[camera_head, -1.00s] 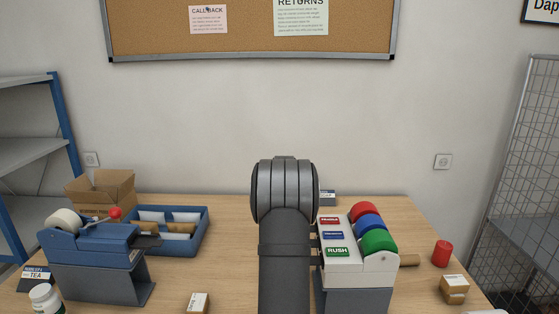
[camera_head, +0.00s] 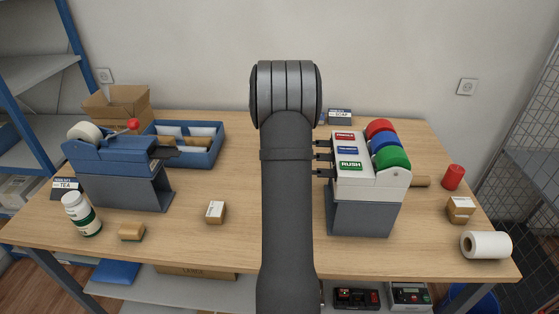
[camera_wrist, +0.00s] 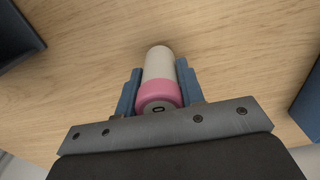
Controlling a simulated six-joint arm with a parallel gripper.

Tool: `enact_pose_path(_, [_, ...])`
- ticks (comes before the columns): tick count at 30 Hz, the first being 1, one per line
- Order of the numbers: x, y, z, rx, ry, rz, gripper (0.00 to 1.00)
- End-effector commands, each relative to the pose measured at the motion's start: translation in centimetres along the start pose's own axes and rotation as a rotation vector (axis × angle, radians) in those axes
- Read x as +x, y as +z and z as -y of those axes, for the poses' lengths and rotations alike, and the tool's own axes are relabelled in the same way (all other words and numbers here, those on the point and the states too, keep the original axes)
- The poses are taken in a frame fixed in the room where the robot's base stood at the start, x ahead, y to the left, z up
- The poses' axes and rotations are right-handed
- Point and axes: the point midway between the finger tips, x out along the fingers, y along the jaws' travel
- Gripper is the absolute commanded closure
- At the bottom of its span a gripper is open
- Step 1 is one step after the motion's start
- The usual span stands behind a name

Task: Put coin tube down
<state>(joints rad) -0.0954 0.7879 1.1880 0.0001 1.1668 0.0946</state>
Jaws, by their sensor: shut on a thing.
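The coin tube (camera_wrist: 158,75) is a white cylinder with a pink end, seen in the wrist view. My gripper (camera_wrist: 158,85) is shut on it, with a blue finger on each side. The pink end faces the camera and the white part points away over the wooden table (camera_wrist: 90,70). I cannot tell whether the tube touches the table. In the head view my own arm hides the gripper and the tube.
A label dispenser with red, blue and green rolls (camera_head: 366,180) stands right of my arm. A blue tape sealer (camera_head: 118,170) and a blue tray (camera_head: 187,146) stand left. A small box (camera_head: 215,212) lies left of my arm. A paper roll (camera_head: 486,245) lies at the right edge.

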Motion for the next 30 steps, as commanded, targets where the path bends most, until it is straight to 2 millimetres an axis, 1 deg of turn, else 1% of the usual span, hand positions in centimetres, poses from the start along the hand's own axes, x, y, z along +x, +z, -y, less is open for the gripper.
enact_pose_path(1, [0.7,0.0,0.0,0.0,0.0,0.0,0.95])
enact_pose_path(3, [1.1,0.0,0.0,0.0,0.0,-0.002,0.95])
enact_pose_path(13, [1.4,0.0,0.0,0.0,0.0,-0.002,0.95])
enact_pose_path(14, [1.4,0.0,0.0,0.0,0.0,-0.001,0.63])
enact_pose_path(15, [1.4,0.0,0.0,0.0,0.0,-0.002,0.55])
enact_pose_path(17, [1.4,0.0,0.0,0.0,0.0,-0.002,0.43])
enact_pose_path(26, [1.3,0.0,0.0,0.0,0.0,-0.002,0.43])
enact_pose_path(30, [0.0,-0.1,0.0,0.0,0.0,-0.005,0.43])
